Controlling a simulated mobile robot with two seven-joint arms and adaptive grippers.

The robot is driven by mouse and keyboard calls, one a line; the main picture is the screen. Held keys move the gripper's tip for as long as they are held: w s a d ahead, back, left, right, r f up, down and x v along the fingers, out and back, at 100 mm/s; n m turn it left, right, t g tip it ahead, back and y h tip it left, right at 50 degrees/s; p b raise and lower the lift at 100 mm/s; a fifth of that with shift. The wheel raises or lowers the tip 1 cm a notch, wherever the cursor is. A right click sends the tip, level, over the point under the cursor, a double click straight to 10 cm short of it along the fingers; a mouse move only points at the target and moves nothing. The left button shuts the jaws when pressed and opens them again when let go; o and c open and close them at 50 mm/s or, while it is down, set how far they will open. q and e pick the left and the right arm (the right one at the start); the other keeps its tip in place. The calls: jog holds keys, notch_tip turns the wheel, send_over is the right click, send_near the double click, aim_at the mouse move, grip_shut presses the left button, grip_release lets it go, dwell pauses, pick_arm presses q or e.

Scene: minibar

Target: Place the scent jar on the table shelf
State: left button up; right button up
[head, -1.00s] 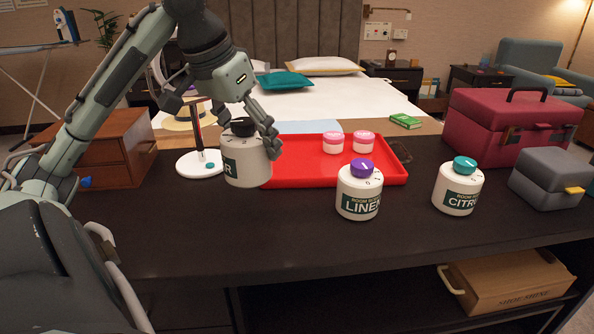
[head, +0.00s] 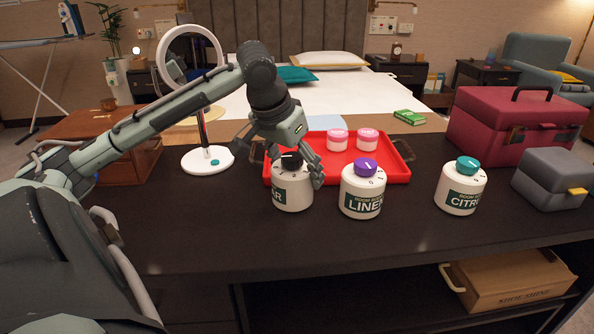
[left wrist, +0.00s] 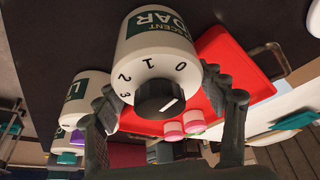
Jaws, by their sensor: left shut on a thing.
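The scent jar (head: 292,194) is white with a black knob and a green label, partly turned away. My left gripper (head: 301,162) is shut on its upper part, with fingers on either side of the black knob. The jar is upright, left of the LINEN jar, in front of the red tray; whether its base touches the tabletop is unclear. In the left wrist view the jar (left wrist: 155,60) sits between the fingers, its label reading "SCENT" and "DAR". The table shelf (head: 340,312) is the dark lower level under the tabletop. My right gripper is not in view.
A LINEN jar (head: 361,195) with a purple knob stands close right of the held jar. A CITRUS-type jar (head: 461,190), a grey box (head: 550,182) and a red case (head: 510,128) stand farther right. A shoeshine box (head: 508,280) occupies the shelf's right; the shelf's middle looks clear.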

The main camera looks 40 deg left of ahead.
pick_arm(q)
jog(key=o, duration=0.9)
jog(key=shift+c, duration=0.2)
jog(key=o, duration=0.4)
jog(key=shift+o, duration=0.2)
jog(key=shift+r, duration=0.1)
